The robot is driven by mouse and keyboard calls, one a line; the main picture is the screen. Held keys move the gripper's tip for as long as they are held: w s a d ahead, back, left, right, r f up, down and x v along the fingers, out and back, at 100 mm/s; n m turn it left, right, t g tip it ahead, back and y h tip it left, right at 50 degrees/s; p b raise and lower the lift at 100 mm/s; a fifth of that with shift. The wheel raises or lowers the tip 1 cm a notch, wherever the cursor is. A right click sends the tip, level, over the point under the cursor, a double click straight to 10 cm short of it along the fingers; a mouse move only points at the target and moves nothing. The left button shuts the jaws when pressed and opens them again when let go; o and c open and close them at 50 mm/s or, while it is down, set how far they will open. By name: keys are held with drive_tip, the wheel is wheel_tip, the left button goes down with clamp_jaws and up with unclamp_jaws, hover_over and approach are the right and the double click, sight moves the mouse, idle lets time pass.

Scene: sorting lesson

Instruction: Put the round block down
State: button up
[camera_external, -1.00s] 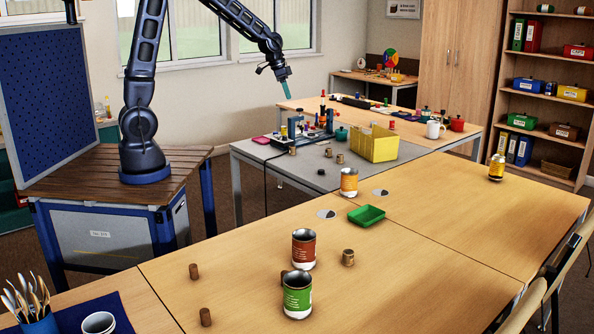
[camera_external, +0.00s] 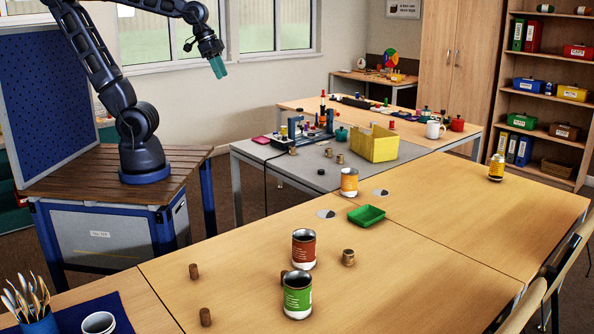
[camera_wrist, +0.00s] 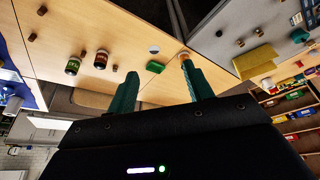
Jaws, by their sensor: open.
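My gripper (camera_external: 218,68) hangs in the air left of the tables, in front of the window wall. Its two teal fingers (camera_wrist: 160,86) are spread apart in the wrist view, with no block between them. Several round blocks are in view, and I cannot tell which one is meant. A small dark disc (camera_external: 320,171) lies on the grey tabletop. Short brown cylinders stand on the wooden table at the front left (camera_external: 194,271) and (camera_external: 205,317). A ridged brown cylinder (camera_external: 348,257) stands right of the red-brown can. My gripper is far from all of them.
A green tray (camera_external: 366,216) and a yellow bin (camera_external: 372,143) stand further back. The right part of the wooden table is mostly clear.

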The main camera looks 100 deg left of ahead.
drive_tip(key=s+d, duration=0.3)
drive_tip(key=s, duration=0.4)
drive_tip(key=shift+s+d+f, duration=0.2)
drive_tip(key=shift+s+f, duration=0.15)
drive_tip(key=shift+o, duration=0.4)
